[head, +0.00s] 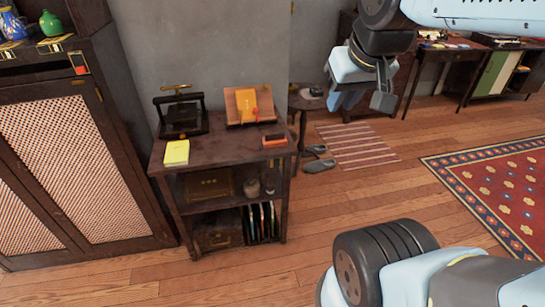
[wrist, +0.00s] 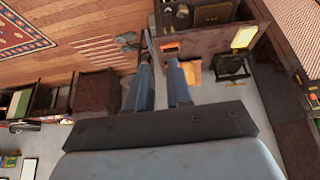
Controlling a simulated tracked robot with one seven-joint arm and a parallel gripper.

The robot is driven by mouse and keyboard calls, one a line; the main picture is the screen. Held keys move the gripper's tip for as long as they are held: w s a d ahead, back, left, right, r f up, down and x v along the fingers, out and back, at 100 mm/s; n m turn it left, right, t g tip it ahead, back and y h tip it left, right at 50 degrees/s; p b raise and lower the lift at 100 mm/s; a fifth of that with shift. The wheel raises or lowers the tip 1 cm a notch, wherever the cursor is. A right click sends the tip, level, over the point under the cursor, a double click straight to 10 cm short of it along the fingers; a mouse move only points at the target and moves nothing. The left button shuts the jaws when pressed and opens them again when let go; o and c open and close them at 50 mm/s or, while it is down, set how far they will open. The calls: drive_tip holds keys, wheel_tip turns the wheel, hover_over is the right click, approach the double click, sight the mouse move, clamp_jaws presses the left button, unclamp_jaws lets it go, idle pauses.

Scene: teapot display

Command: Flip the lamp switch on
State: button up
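My gripper (head: 360,102) hangs in the air at the upper middle of the head view, with its fingers apart and nothing between them. In the wrist view my gripper (wrist: 160,62) also shows two separated blue-grey fingers. I cannot make out a lamp or a lamp switch in either view. A small dark object (head: 315,92) sits on a small round side table (head: 299,101), left of my gripper in the head view; it is too small to identify.
A dark shelf unit (head: 228,148) carries a black press (head: 182,112), a yellow book (head: 176,152) and a wooden book stand (head: 248,104). Slippers (head: 318,163) lie beside a striped mat (head: 357,145). A tall cabinet (head: 70,160) stands left.

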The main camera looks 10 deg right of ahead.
drive_tip(key=w+d+f+n, duration=0.1)
drive_tip(key=w+f, duration=0.1)
drive_tip(key=w, duration=0.2)
drive_tip(key=w+d+f+n+h, duration=0.1)
drive_tip(key=w+f, duration=0.1)
drive_tip(key=w, duration=0.2)
drive_tip(key=w+d+f+n+h, duration=0.1)
drive_tip(key=w+d+f+n, duration=0.1)
drive_tip(key=w, duration=0.2)
drive_tip(key=shift+w, duration=0.25)
clamp_jaws()
drive_tip(key=w+d+f+n, duration=0.2)
drive_tip(key=w+f+n, duration=0.3)
drive_tip(key=w+f, duration=0.45)
drive_tip(key=w+a+f+n+y, duration=0.1)
drive_tip(key=w+f+n+y, duration=0.2)
drive_tip(key=f, duration=0.9)
drive_tip(key=w+a+f+n+y, duration=0.2)
drive_tip(key=w+f+n+y, duration=0.1)
drive_tip(key=f, duration=0.9)
drive_tip(key=shift+w+a+f+n, duration=0.15)
drive_tip(key=shift+w+a+n, duration=0.2)
drive_tip(key=shift+n, duration=0.55)
